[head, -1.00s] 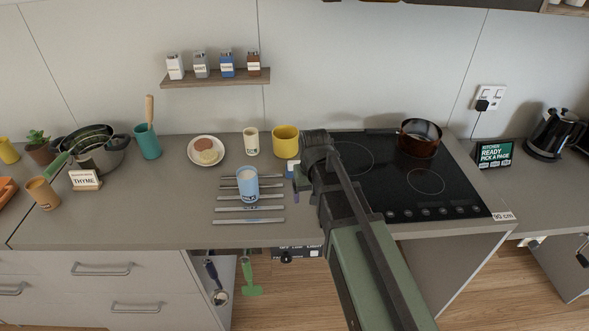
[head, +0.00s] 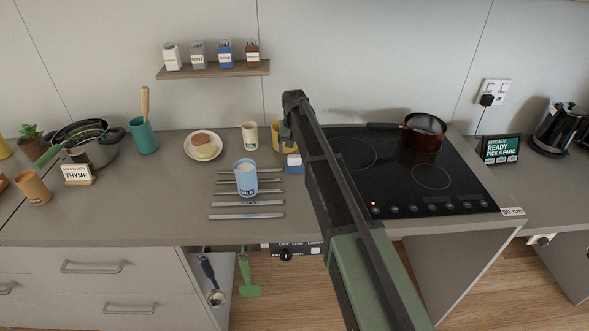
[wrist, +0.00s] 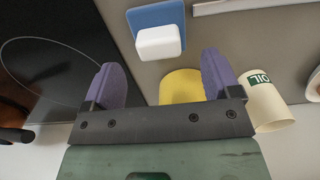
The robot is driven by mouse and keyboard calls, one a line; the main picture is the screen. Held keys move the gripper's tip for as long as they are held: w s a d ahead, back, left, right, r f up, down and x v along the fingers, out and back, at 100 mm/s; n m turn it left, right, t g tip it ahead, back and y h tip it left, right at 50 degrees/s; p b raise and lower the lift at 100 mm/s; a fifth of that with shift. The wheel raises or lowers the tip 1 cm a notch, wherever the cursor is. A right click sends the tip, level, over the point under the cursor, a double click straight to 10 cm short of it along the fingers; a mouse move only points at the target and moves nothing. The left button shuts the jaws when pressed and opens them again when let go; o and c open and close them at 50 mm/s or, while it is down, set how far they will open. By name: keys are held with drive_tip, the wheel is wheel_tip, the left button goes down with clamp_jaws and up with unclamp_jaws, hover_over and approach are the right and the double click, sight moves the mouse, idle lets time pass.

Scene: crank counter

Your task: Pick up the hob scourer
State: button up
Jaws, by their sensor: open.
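The hob scourer appears to be the small white block (wrist: 160,42) on a flat blue piece (wrist: 156,16). I cannot tell whether these are one object or two. In the head view the white and blue thing (head: 293,161) lies on the counter, just left of the hob and in front of the yellow mug. My gripper (wrist: 160,60) is open, its two purple fingers apart and nothing between them. In the wrist view the white block shows beyond the fingertips, between their lines. In the head view my arm hides much of the gripper.
The yellow mug (wrist: 180,87) and the oil cup (wrist: 268,106) stand close to the fingers. A blue cup (head: 246,180) stands on metal strips to the left. The black hob (head: 395,180) carries a brown pan (head: 424,131) and shows a red light.

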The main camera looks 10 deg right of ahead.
sight(295, 156)
wheel_tip(295, 156, down, 5)
drive_tip(key=b, duration=0.4)
drive_tip(key=shift+w+d+f+b, duration=0.1)
drive_tip(key=shift+f+b, duration=0.1)
drive_tip(key=shift+b, duration=0.2)
drive_tip(key=shift+r, duration=0.25)
drive_tip(key=c, duration=1.1)
drive_tip(key=shift+r+p, duration=0.15)
drive_tip(key=shift+p, duration=0.2)
wheel_tip(295, 156, up, 20)
drive_tip(key=p, duration=1.9)
drive_tip(key=shift+p, duration=0.35)
